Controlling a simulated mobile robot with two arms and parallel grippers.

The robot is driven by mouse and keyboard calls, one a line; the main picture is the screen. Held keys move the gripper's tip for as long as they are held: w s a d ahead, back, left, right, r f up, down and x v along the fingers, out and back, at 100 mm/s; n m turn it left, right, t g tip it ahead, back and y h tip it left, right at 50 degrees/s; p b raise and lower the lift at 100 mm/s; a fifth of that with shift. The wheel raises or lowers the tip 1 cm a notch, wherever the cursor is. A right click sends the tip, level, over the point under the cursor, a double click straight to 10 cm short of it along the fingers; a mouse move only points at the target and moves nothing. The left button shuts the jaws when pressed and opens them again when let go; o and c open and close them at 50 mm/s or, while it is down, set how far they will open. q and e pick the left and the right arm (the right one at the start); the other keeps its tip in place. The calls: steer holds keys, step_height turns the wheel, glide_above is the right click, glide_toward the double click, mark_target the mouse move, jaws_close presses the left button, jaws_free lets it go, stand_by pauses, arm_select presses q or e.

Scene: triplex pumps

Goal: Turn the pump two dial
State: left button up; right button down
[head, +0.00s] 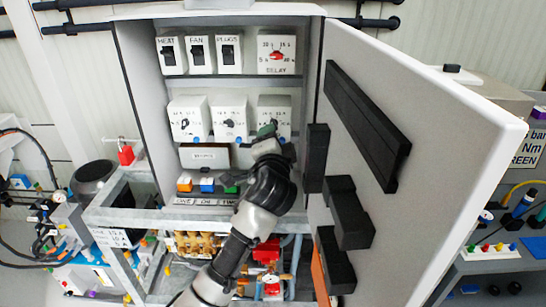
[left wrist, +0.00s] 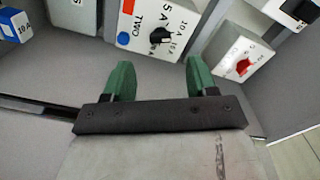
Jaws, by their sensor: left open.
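The pump two dial is a black knob (left wrist: 160,36) on a white box marked TWO, with amp marks around it, in the left wrist view. In the head view its box (head: 276,101) is the right one of the middle row in the open cabinet, and my gripper hides part of it. My left gripper (left wrist: 160,76) has green fingers spread apart, with nothing between them. The knob shows just beyond the fingertips, roughly centred between them; I cannot tell the exact gap. In the head view the left gripper (head: 268,131) is in front of this box. My right gripper is not in view.
The DELAY box with a red dial (head: 276,55) sits above. Two similar dial boxes (head: 228,119) are to the left, and switches (head: 196,53) are in the top row. The open cabinet door (head: 440,120) with black blocks stands close on the right.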

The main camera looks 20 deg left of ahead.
arm_select(q)
steer(key=shift+b+v, duration=0.45)
steer(key=shift+v, duration=1.75)
